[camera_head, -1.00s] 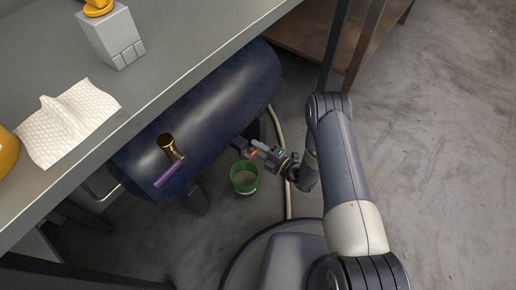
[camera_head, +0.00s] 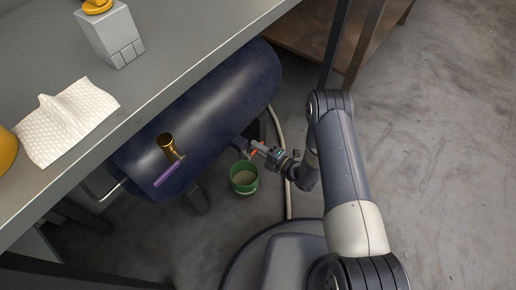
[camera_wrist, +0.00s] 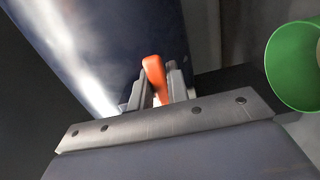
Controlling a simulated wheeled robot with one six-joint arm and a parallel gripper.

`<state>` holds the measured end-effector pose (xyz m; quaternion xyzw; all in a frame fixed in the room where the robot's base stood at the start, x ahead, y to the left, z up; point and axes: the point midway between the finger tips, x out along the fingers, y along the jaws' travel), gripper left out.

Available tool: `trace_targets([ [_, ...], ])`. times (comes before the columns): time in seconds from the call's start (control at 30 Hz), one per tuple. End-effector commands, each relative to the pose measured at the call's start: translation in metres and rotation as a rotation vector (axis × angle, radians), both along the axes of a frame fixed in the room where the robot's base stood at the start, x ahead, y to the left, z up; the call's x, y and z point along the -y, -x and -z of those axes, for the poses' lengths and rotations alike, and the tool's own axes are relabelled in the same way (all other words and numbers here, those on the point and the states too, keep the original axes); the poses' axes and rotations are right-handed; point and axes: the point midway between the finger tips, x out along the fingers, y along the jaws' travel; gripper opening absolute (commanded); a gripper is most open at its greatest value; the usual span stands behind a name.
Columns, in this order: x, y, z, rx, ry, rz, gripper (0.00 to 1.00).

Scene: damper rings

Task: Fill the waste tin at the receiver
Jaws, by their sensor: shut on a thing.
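The receiver is a dark blue horizontal tank (camera_head: 205,105) under the bench. An orange-red handle (camera_wrist: 154,75) stands between my gripper's fingers in the wrist view. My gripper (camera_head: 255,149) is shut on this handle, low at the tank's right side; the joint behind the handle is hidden. The waste tin is an open green tin (camera_head: 244,189) upright on the floor, just below and left of my gripper. Beige-grey contents show inside it; their exact level is unclear. Its green wall (camera_wrist: 286,75) also shows at the right of the wrist view. No falling stream can be made out.
A brass fitting (camera_head: 166,143) and a purple lever (camera_head: 168,174) show at the tank's near end. A pale hose (camera_head: 288,195) runs along the floor by the tin. The grey bench (camera_head: 55,185) overhangs at left. Open concrete floor (camera_head: 440,130) lies right of my arm.

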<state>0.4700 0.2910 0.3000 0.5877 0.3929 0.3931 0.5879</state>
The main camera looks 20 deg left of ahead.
Motion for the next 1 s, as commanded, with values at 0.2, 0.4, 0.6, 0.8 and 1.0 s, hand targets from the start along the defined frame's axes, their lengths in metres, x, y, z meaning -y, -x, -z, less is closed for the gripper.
trace_targets([
  [0.2, 0.000, 0.000, -0.001, 0.015, 0.007, 0.000, 0.00],
  [0.4, 0.000, 0.000, -0.001, 0.016, 0.006, 0.000, 0.25],
  [0.6, 0.000, 0.000, -0.001, 0.015, 0.006, 0.000, 0.38],
  [0.8, 0.001, 0.000, -0.001, 0.014, 0.006, 0.000, 0.38],
  [1.0, 0.018, 0.006, -0.002, 0.012, 0.008, 0.004, 0.38],
])
